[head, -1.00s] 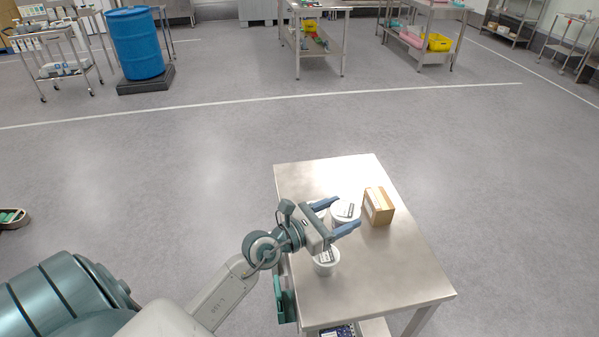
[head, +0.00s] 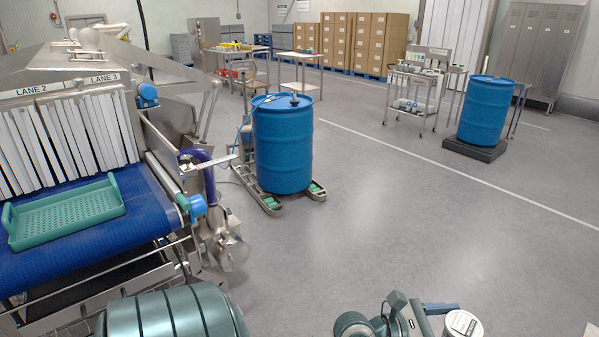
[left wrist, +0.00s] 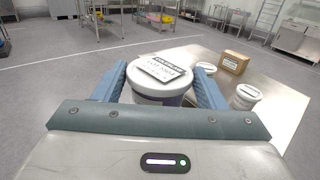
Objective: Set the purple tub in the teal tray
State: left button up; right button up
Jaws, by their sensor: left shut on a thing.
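The teal tray (head: 70,213) lies empty on a blue conveyor belt at the left of the head view. My left gripper (left wrist: 163,75) is shut on a round tub (left wrist: 160,92) with a white lid and a printed label, one finger on each side. In the head view my left gripper (head: 440,318) and the tub's lid (head: 463,323) show at the bottom edge. I cannot tell whether the tub is clear of the table. My right gripper is not in view.
Two more white-lidded tubs (left wrist: 245,97) and a cardboard box (left wrist: 234,63) stand on the steel table (left wrist: 275,115). White strip curtains (head: 65,145) hang behind the tray. A blue drum (head: 283,145) stands right of the conveyor. The floor between is open.

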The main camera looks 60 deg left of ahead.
aim_at(84, 220)
jog(key=u, duration=3.8)
jog(key=i+l+u, duration=0.1)
jog(key=l+u, duration=0.6)
jog(key=l, duration=1.4)
jog(key=i+l, duration=0.15)
jog(key=l, duration=1.3)
